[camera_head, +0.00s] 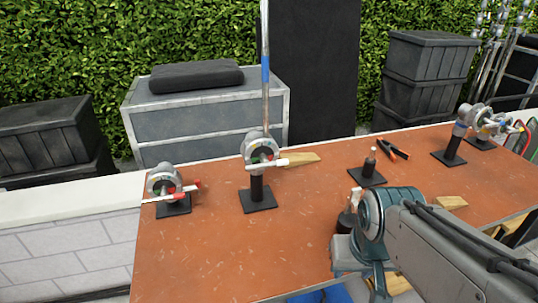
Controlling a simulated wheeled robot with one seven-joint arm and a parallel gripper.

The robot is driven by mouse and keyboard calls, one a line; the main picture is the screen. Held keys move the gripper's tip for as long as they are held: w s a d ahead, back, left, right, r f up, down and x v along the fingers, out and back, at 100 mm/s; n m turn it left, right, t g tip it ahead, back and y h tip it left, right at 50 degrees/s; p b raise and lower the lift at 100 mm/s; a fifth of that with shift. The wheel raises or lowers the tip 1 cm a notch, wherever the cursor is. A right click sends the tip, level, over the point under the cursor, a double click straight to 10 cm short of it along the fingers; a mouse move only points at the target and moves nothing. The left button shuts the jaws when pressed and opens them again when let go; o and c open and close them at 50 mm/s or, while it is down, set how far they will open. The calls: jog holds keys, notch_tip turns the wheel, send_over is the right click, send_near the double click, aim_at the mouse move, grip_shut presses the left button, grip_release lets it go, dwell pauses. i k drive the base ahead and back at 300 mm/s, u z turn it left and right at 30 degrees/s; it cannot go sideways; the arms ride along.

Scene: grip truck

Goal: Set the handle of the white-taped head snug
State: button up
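The middle grip head (258,147) stands upright on a black post and square base, with a pale, white-looking T-handle (266,163) across its front. A tall silver rod (264,105) with a blue band rises from it. I take this as the white-taped head, but the tape is too small to be sure. A second head (164,179) at the left has a red-tipped handle (183,188). How snug either handle is cannot be seen. My gripper, at the end of my arm at lower right, is well apart from both heads; its fingers cannot be made out.
The orange-brown table (215,250) is clear at front left. More heads (466,115) stand at far right. A grey case (205,115) and hedge are behind.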

aim_at(265, 163)
jog(key=k, duration=0.5)
jog(key=z, duration=1.7)
jog(key=i, duration=0.85)
jog(key=u, duration=1.85)
